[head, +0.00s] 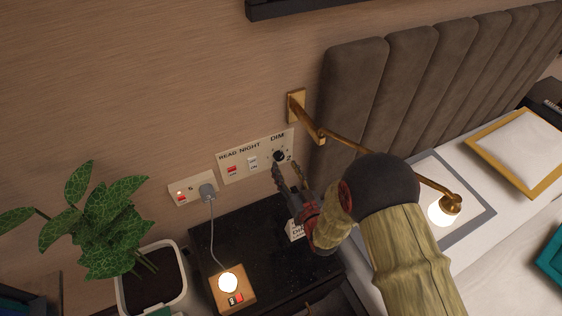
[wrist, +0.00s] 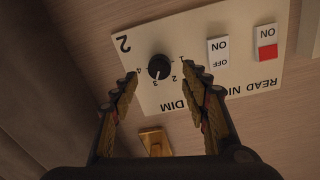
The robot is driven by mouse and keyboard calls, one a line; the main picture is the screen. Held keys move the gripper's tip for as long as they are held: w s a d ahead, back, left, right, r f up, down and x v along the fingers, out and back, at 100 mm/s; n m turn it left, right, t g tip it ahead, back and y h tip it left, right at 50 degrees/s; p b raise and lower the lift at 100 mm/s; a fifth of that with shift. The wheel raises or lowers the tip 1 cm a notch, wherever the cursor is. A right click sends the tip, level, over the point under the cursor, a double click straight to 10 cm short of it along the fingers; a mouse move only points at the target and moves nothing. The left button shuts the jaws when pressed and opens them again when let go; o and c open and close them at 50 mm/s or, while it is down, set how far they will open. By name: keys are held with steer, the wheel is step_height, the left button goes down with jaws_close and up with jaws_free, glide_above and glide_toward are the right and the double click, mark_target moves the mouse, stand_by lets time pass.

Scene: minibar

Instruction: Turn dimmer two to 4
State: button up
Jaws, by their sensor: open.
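The dimmer is a round black knob (wrist: 159,67) on a cream wall panel (wrist: 195,88) marked DIM and 2, which appears upside down in the wrist view. Small numbers 1 to 4 run around the knob; its pointer is too small to read surely. In the head view the knob (head: 278,156) is at the panel's right end. My gripper (wrist: 162,88) is open and empty, its fingers spread to either side of the knob in the picture. In the head view my gripper (head: 287,170) is just in front of the panel; contact with the knob is not visible.
READ and NIGHT switches (wrist: 267,46) share the panel. A brass wall lamp (head: 322,135) reaches out above my arm beside the padded headboard (head: 345,95). Below are a black bedside top (head: 240,235), a small lit lamp (head: 228,283), a plugged socket (head: 192,188) and a potted plant (head: 110,225).

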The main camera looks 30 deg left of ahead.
mark_target(280, 159)
steer(key=shift+b+x, duration=0.4)
steer(key=shift+x, duration=1.55)
steer(key=shift+c, duration=0.3)
steer(key=c, duration=1.1)
steer(key=shift+c, duration=0.2)
